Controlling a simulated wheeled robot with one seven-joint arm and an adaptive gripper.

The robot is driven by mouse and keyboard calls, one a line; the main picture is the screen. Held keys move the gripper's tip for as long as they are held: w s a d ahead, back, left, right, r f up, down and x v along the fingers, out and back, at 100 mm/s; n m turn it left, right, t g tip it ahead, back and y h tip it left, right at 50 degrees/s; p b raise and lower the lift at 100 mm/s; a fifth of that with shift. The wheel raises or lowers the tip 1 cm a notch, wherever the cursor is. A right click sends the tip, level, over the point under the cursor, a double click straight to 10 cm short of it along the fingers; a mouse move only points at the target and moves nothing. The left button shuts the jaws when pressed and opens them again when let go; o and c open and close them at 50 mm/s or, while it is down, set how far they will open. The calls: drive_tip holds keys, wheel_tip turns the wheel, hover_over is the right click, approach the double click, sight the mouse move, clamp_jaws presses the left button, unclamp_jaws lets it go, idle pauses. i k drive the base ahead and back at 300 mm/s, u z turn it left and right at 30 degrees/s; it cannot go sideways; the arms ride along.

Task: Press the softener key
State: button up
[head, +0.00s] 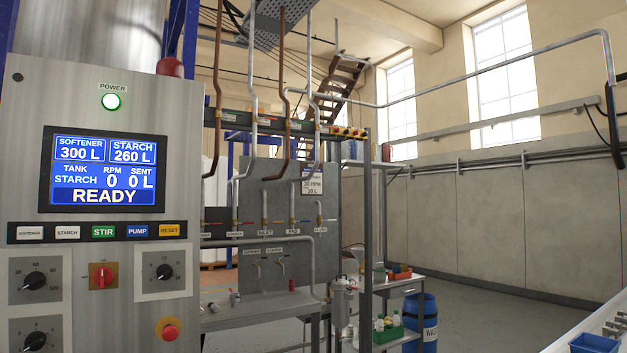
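The softener key (29,233) is a small white key at the left end of the key row on the grey control panel (150,100), at the left of the head view. To its right are the white starch key (67,232), green STIR key (103,232), blue PUMP key (137,231) and yellow RESET key (170,230). The screen (104,170) above reads softener 300 L, starch 260 L, tank starch, RPM 0, sent 0 L, READY. My gripper is not in view.
Below the keys are black dials (34,281), a red rotary switch (103,276) and a red stop button (170,332). Behind stand a pipe rack, a bench (255,312), a small cart (405,284) and a blue drum (427,318). A blue tray (594,343) is at bottom right. Grey floor lies open at centre right.

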sight(24, 233)
drive_tip(key=u, duration=0.15)
drive_tip(key=k, duration=0.45)
drive_tip(key=u, duration=1.25)
drive_tip(key=i, duration=1.1)
drive_tip(key=z, duration=0.4)
